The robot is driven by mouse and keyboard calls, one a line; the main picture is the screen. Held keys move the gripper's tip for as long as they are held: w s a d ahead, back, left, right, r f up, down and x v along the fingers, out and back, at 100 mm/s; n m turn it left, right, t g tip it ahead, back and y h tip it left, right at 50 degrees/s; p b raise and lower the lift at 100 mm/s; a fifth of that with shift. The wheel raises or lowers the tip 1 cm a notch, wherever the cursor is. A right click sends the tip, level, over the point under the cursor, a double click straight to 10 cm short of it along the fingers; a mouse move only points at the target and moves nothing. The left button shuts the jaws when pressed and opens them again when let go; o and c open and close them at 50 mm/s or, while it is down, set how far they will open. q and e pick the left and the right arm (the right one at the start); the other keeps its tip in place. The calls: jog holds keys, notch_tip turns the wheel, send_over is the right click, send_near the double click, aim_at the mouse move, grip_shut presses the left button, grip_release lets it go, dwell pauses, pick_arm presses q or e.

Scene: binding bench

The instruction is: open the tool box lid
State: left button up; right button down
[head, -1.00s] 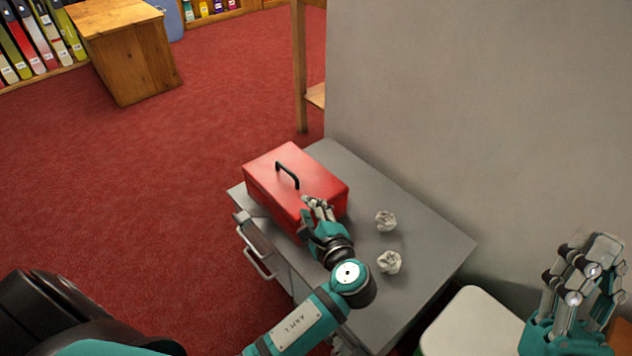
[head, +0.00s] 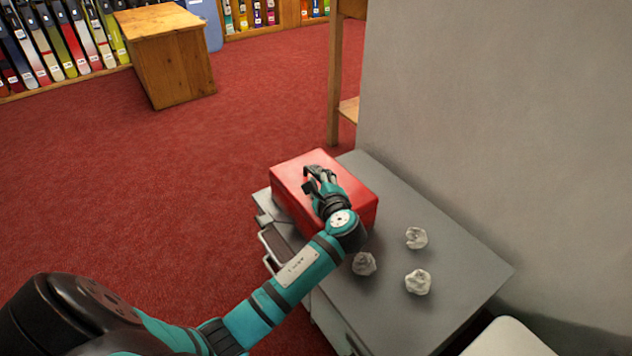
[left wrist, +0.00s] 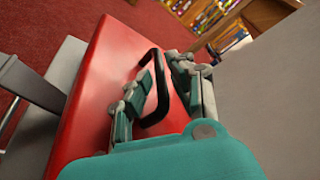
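The red tool box (head: 290,165) stands on a grey cabinet top with its lid down. In the left wrist view the box (left wrist: 90,100) fills the middle, and its black loop handle (left wrist: 165,98) stands up from the lid. My left gripper (head: 312,174) is over the lid at the handle, hiding much of it in the head view. In the left wrist view its fingers (left wrist: 163,60) are apart, with the handle between them. Whether they touch the handle I cannot tell. My right gripper is in neither view now.
Three crumpled white paper balls (head: 416,238) lie on the grey cabinet top (head: 455,265) to the right of the box. A grey wall (head: 500,120) rises behind it. A white surface (head: 508,340) is at the lower right. Red carpet lies open to the left.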

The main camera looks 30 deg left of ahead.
pick_arm(q)
jog(key=shift+w+a+f, duration=0.1)
jog(key=shift+w+a, duration=0.35)
jog(key=shift+a, duration=0.05)
grip_shut()
